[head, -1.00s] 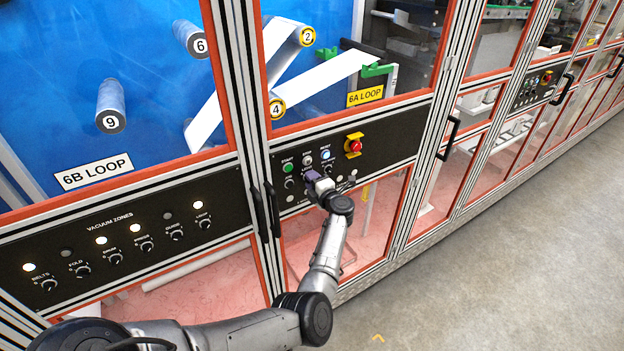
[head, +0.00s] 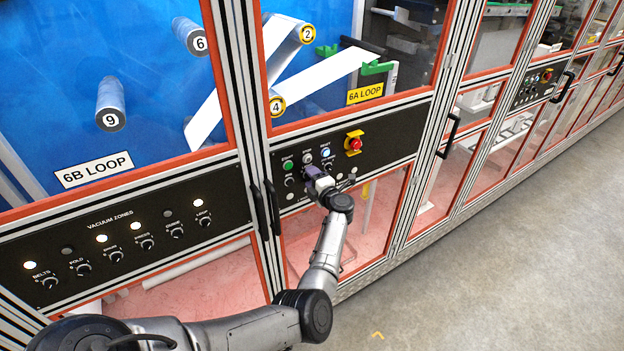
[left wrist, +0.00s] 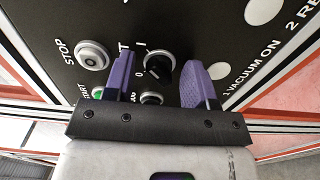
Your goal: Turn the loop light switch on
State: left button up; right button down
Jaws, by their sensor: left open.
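The loop light switch (left wrist: 158,68) is a black rotary knob on the dark control panel, with 0 and I printed beside it. Its pointer seems to lie toward the 0, though it is small. Only the end of its label shows past a finger. My left gripper (head: 312,177) is open in front of the panel, with its purple fingers on either side of the knob. In the left wrist view there is a gap between the knob and each finger. In the head view the gripper hides the knob. My right gripper is not in view.
The STOP button (left wrist: 92,55) is close beside one finger. The green START button (head: 288,166), lit RESET button (head: 325,153) and red emergency stop (head: 355,144) are nearby. Door handles (head: 266,210) stand out left of the gripper. The floor (head: 480,260) is clear.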

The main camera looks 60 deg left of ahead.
pick_arm(q)
jog(key=d+b, duration=0.2)
jog(key=d, duration=1.1)
jog(key=shift+s+d, duration=0.15)
jog(key=shift+d, duration=0.25)
